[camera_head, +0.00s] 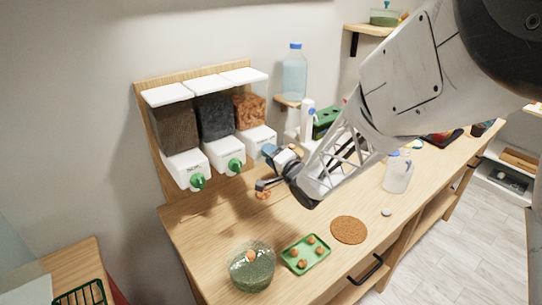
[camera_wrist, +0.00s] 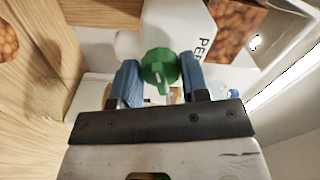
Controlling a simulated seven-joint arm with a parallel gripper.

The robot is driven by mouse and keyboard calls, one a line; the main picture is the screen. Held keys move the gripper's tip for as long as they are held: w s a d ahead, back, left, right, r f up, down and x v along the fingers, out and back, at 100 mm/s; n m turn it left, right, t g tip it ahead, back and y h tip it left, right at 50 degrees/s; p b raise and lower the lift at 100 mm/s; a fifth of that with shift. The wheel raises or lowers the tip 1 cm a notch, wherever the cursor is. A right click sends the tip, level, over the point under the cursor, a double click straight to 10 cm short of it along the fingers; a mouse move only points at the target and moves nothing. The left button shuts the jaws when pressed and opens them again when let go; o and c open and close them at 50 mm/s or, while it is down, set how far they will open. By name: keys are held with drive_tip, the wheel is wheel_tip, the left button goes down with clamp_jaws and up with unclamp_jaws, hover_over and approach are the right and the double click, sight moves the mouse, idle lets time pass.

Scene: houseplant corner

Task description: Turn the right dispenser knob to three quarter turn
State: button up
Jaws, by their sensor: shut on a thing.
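The dispenser has three bins side by side on a wooden back panel, each with a white base. The right bin (camera_head: 251,109) holds orange-brown pellets. Its green knob (camera_wrist: 158,68) sits between the two blue fingertips of my gripper (camera_wrist: 159,82) in the wrist view. My gripper is shut on this knob, and a pale mark shows on the knob's face. In the head view my gripper (camera_head: 270,168) is at the right base and hides its knob. The left knob (camera_head: 197,181) and middle knob (camera_head: 235,165) are green and free.
A glass bowl (camera_head: 251,268) of green material and a green tray (camera_head: 306,254) with several brown balls stand at the bench front. A cork mat (camera_head: 348,230) and a clear jug (camera_head: 397,173) are to the right. A blue-capped bottle (camera_head: 294,75) stands behind.

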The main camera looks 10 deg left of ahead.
drive_tip(key=shift+m, duration=1.4)
drive_tip(key=o, duration=0.9)
drive_tip(key=v, duration=0.7)
drive_tip(key=shift+s+d, duration=0.3)
drive_tip(key=shift+s, duration=0.05)
drive_tip(key=shift+r, duration=0.1)
